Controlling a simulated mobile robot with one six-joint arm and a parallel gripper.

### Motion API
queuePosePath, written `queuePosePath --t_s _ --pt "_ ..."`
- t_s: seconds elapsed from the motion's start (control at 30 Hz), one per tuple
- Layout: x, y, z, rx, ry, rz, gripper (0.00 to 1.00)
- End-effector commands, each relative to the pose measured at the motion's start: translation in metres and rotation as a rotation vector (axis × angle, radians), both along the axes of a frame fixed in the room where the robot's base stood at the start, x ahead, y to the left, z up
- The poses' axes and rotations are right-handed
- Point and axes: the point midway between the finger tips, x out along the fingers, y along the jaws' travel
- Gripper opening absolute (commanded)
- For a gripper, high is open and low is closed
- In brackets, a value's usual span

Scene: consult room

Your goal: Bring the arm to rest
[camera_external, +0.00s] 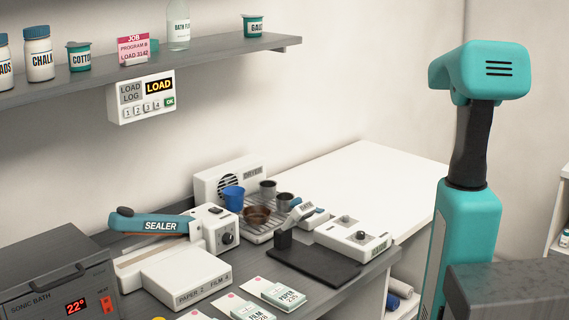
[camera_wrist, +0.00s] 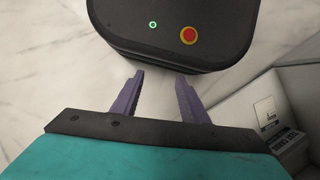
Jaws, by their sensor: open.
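My gripper (camera_wrist: 160,74) shows in the wrist view as two purple fingers standing apart, with nothing between them. It points down over a pale marble floor (camera_wrist: 60,60). A dark rounded body with a green ring light and a red button, which looks like my own base, lies just beyond the fingertips. In the external view my teal and black arm (camera_external: 468,215) stands upright at the right, bent over at the top. The gripper itself cannot be made out there.
A grey worktop carries a sonic bath (camera_external: 50,285), a sealer (camera_external: 160,224), a dryer (camera_external: 230,178) and cups. A shelf (camera_external: 225,55) with jars runs above. A bare white counter (camera_external: 350,170) lies behind. A pale cabinet (camera_wrist: 285,110) stands right in the wrist view.

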Motion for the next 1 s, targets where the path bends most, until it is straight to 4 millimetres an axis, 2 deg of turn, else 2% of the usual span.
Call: queuePosePath --t_s 0.1,0.23,0.37,0.6,0.63,0.87,1.0 --pt "-0.025 0.003 -0.019 -0.012 0.034 -0.055 0.4" --pt "-0.041 0.004 -0.03 -0.022 0.053 -0.095 0.4" --pt "-0.048 0.005 -0.035 -0.027 0.062 -0.112 0.4" --pt "-0.048 0.005 -0.035 -0.028 0.062 -0.114 0.4" --pt "-0.048 0.005 -0.035 -0.027 0.062 -0.113 0.39" --pt "-0.039 0.003 -0.035 -0.034 0.036 -0.129 0.0" --pt "-0.017 -0.001 -0.036 -0.049 -0.026 -0.171 0.0"
